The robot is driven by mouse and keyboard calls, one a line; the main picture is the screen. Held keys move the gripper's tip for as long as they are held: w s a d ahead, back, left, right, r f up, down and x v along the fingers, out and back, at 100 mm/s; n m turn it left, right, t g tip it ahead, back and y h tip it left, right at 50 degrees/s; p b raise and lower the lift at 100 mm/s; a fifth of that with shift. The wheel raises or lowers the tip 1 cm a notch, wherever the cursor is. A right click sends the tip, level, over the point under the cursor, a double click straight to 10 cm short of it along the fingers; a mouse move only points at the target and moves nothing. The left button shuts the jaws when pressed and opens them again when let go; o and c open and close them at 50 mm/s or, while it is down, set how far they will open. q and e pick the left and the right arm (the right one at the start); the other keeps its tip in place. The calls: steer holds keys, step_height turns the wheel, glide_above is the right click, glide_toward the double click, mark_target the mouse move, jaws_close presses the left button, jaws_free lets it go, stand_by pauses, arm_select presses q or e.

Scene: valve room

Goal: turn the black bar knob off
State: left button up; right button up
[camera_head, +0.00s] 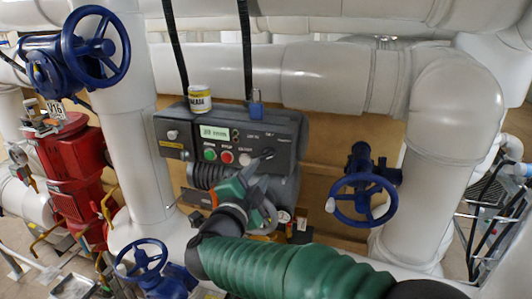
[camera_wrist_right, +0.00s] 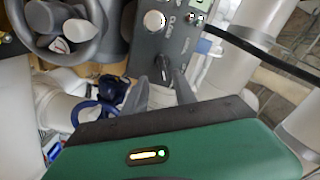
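The black bar knob (camera_wrist_right: 163,66) sits on the grey control panel, near a round silver knob (camera_wrist_right: 153,20) in the right wrist view. In the head view the panel (camera_head: 286,128) shows a green display, and the bar knob is at its right side, partly hidden by my gripper. My right gripper (camera_wrist_right: 160,90) has its two grey fingers apart, with the knob just beyond and between the tips; I cannot tell whether they touch it. In the head view the right gripper (camera_head: 258,168) reaches the panel's lower right. My left gripper is not in view.
Blue handwheels stand at upper left (camera_head: 97,48), lower left (camera_head: 142,259) and right (camera_head: 362,199). Red equipment (camera_head: 68,165) is at left. Large white pipes surround the panel.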

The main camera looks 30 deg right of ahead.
mark_target(264, 161)
steer(key=x, duration=0.1)
steer(key=p+x, duration=0.1)
steer(key=x, duration=0.3)
steer(key=shift+w+r+p, duration=0.1)
steer(key=shift+w+p, duration=0.2)
steer(key=shift+w, duration=0.2)
steer(key=shift+w+d, duration=0.1)
steer(key=shift+d, duration=0.3)
steer(key=c, duration=0.3)
steer(key=shift+w, duration=0.1)
jaws_close()
